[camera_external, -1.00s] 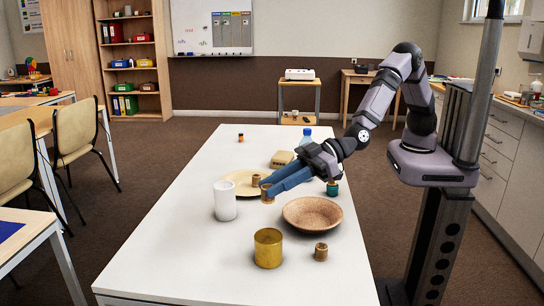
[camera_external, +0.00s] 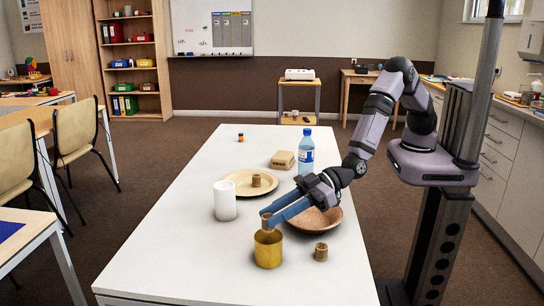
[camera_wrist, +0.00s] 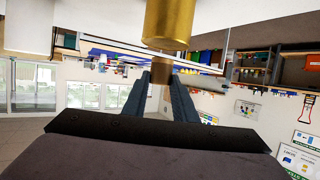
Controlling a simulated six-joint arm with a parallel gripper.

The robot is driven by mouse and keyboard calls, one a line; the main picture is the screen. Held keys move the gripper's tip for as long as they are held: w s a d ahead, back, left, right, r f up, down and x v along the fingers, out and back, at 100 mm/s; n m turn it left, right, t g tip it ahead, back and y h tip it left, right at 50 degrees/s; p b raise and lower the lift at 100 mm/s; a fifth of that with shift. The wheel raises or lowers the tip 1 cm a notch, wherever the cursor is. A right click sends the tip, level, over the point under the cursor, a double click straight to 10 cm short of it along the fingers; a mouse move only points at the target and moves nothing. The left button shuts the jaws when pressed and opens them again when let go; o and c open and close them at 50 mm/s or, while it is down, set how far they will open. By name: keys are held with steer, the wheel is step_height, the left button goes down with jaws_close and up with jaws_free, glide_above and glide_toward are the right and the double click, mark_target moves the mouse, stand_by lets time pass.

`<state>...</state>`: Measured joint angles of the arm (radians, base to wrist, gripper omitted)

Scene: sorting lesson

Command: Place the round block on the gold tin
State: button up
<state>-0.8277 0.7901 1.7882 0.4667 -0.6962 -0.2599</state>
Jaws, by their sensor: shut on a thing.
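My gripper (camera_external: 266,214) is shut on a small brown round block (camera_external: 267,222), held upright at the top of the gold tin. In the wrist view the block (camera_wrist: 161,70) sits between the two fingertips (camera_wrist: 161,76), with the tin (camera_wrist: 167,22) just past it. The gold tin (camera_external: 268,252) stands upright near the front of the white table. The block's lower end is at the tin's rim in the external view; I cannot tell whether they touch. Two similar round blocks show: one (camera_external: 256,180) on the round plate, one (camera_external: 321,252) right of the tin.
A brown bowl (camera_external: 329,222) lies under my gripper's right side, partly hidden. A white cylinder (camera_external: 225,200) stands left of the tin. The table's front left is clear.

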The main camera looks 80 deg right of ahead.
steer(key=shift+f, duration=0.9)
steer(key=shift+f, duration=0.1)
steer(key=shift+f, duration=0.1)
steer(key=o, duration=1)
steer(key=shift+r, duration=0.3)
steer(key=shift+s+d, duration=0.15)
steer(key=shift+s, duration=0.15)
steer(key=b+v, duration=0.1)
steer(key=v, duration=1)
steer(key=shift+s+r+b, duration=0.1)
steer(key=shift+b, duration=0.3)
